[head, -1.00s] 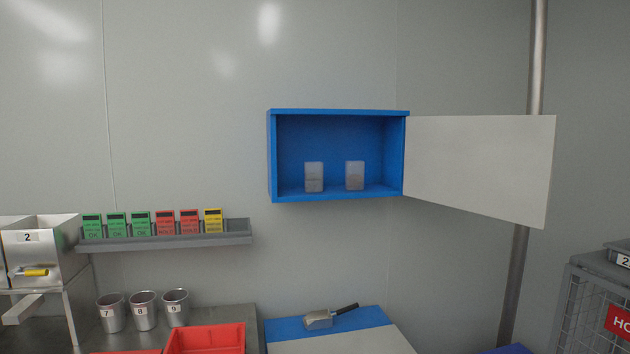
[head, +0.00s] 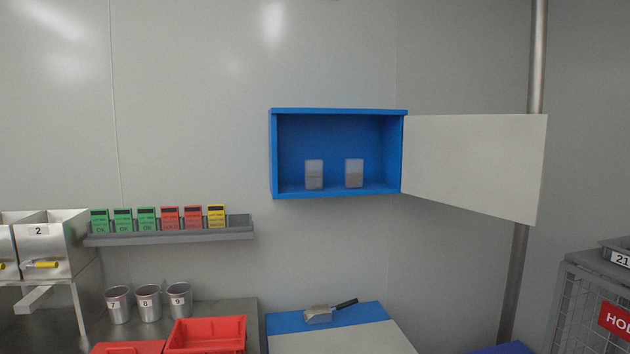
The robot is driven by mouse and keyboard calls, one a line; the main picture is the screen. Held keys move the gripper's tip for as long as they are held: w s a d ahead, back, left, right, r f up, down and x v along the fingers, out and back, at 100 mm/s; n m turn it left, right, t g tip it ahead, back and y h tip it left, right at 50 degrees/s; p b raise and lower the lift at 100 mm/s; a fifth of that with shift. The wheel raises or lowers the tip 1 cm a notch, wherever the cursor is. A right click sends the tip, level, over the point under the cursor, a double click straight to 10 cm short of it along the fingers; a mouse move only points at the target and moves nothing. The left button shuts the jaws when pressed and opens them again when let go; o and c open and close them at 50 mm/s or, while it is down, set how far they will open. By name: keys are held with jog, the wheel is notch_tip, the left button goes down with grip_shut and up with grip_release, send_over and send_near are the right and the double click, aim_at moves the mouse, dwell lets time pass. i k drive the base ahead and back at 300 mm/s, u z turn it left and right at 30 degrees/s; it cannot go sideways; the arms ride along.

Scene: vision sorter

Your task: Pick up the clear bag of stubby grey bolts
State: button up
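Two small translucent bags stand upright side by side on the floor of an open blue wall cabinet (head: 338,112). The left bag (head: 314,174) and the right bag (head: 354,173) both look greyish, with a slightly browner tint in the right one. Their contents are too small to make out, so I cannot tell which holds stubby grey bolts. My gripper is not in view.
The cabinet's white door (head: 475,165) stands wide open to the right, before a vertical pipe (head: 519,270). Below are a blue-and-white surface (head: 340,340) with a scoop (head: 318,315), red trays (head: 207,336), numbered metal cups (head: 149,303) and a card shelf (head: 170,237). A wire cage (head: 585,305) stands at right.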

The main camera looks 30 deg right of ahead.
aim_at(313, 169)
jog(key=u, duration=0.3)
jog(key=k, duration=0.2)
jog(key=z, duration=1.1)
jog(key=i, duration=0.85)
jog(key=u, duration=0.1)
